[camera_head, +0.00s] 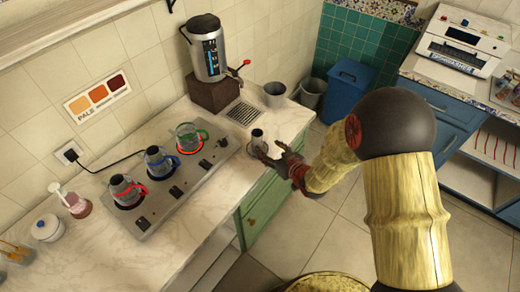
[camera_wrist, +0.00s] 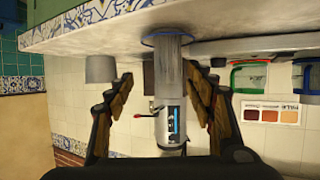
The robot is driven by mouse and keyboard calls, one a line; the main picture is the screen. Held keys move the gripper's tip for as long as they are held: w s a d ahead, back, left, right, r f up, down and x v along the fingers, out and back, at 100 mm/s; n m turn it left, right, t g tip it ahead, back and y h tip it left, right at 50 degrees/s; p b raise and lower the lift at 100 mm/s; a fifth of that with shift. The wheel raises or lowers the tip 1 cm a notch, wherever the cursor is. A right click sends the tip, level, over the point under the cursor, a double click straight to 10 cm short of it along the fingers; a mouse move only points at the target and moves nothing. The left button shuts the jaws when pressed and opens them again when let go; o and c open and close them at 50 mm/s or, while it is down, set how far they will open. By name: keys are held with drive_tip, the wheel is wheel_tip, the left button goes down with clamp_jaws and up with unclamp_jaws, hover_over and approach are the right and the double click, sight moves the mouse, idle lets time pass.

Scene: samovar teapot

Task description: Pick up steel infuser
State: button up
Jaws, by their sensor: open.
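The steel infuser (camera_head: 258,138) is a small grey cylinder standing on the marble counter near its front edge. In the wrist view, which is upside down, the infuser (camera_wrist: 173,58) hangs from the counter at the top, with a blue ring around its base. My gripper (camera_head: 272,153) is just on the front side of the infuser, low over the counter edge. In the wrist view my gripper (camera_wrist: 158,77) has its two fingers spread wide, with the infuser showing between them, closer to the right finger. Nothing is held. I cannot tell whether a finger touches the infuser.
A burner plate (camera_head: 165,190) with several glass teapots, including a green-handled one (camera_head: 188,137), lies left of the infuser. A tall steel boiler (camera_head: 208,50) stands behind on a brown block. A grey cup (camera_head: 275,94) stands at the back right. A drip grate (camera_head: 243,113) is behind the infuser.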

sight(260, 145)
drive_tip(key=shift+a+f, duration=0.4)
drive_tip(key=shift+f, duration=0.15)
drive_tip(key=shift+w+a+f+y, duration=0.15)
drive_tip(key=shift+w+a+y, duration=0.05)
drive_tip(key=shift+w+y, duration=0.1)
drive_tip(key=x, duration=0.2)
drive_tip(key=b+x, duration=0.1)
drive_tip(key=x, duration=0.3)
drive_tip(key=shift+w+a+b, duration=0.3)
drive_tip(key=shift+a+b, duration=0.05)
drive_tip(key=shift+b, duration=0.05)
drive_tip(key=shift+r, duration=0.2)
drive_tip(key=shift+c, duration=0.5)
drive_tip(key=c, duration=1.1)
drive_tip(key=shift+c, duration=0.3)
